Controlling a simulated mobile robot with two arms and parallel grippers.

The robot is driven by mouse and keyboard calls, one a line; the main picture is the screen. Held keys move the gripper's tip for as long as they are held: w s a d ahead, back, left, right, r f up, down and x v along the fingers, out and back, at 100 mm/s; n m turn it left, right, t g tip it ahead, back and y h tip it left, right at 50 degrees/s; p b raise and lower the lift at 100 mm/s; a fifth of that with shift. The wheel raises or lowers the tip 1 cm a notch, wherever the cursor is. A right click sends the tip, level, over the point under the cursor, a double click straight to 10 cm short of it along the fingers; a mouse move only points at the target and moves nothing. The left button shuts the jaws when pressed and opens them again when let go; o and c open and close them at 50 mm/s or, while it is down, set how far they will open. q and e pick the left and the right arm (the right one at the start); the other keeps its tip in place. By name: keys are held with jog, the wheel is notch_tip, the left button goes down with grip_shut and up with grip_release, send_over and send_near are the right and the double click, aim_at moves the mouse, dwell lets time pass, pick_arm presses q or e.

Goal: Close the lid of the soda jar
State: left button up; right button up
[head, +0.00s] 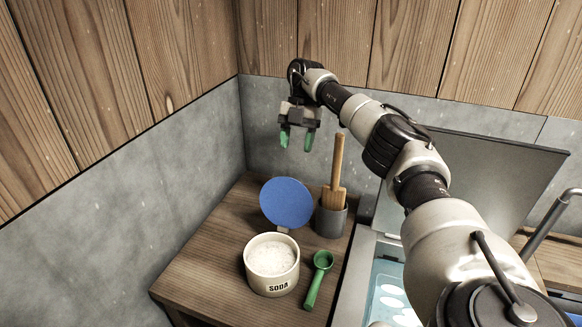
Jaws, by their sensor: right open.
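The soda jar (271,268) is a cream pot marked SODA, full of white powder, upright on the wooden counter. Its round blue lid (286,203) stands raised at the jar's back edge, on a small hinge, so the jar is open. My right gripper (298,142) hangs above and behind the lid, with green fingertips pointing down. Its fingers are apart with nothing between them, and it does not touch the lid. My left gripper is not in view.
A green scoop (318,279) lies right of the jar. A grey cup (330,219) with a wooden paddle (337,165) stands behind it. A grey open-lidded basin (388,280) is at right. Walls close the back and left; the counter (205,273) left of the jar is clear.

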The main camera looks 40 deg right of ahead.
aim_at(292, 181)
jog(key=x, duration=0.3)
jog(key=p+x, duration=0.1)
jog(key=x, duration=0.6)
jog(key=shift+s+a+r+p, duration=0.1)
jog(key=shift+s+a+p, duration=0.2)
jog(key=shift+s, duration=0.1)
jog(key=shift+d, duration=0.1)
grip_shut()
